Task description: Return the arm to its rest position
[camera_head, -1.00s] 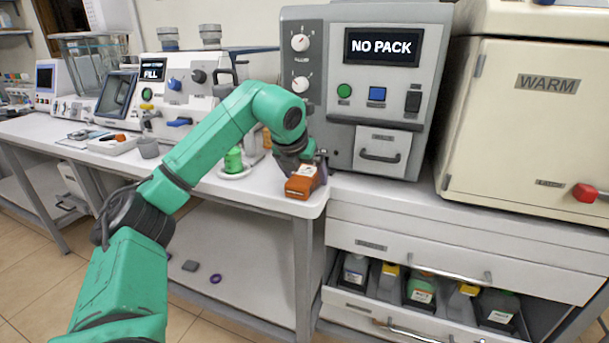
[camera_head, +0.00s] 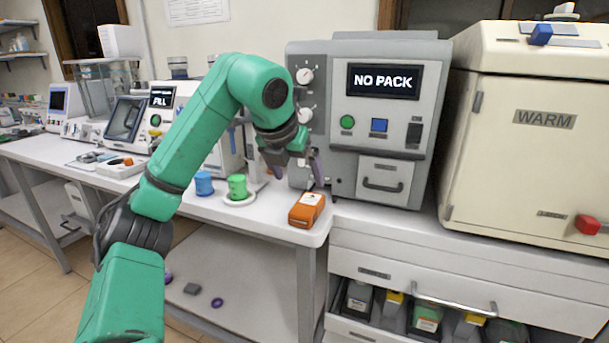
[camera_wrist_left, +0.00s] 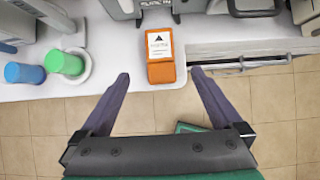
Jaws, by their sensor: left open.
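My left arm reaches in from the left in the head view. Its gripper (camera_head: 296,172) is open and empty, raised above the table near its right corner. An orange pack (camera_head: 307,210) with a white label lies on the table corner below the gripper, apart from it. In the left wrist view the orange pack (camera_wrist_left: 160,58) shows beyond the two spread fingers (camera_wrist_left: 160,82), with nothing between them. My right gripper is not in view.
A green cup (camera_head: 237,187) on a white disc and a blue cup (camera_head: 204,184) stand left of the pack. The grey NO PACK machine (camera_head: 345,160) and cream WARM cabinet (camera_head: 520,165) stand behind and to the right. A drawer of bottles (camera_head: 427,318) is partly open below.

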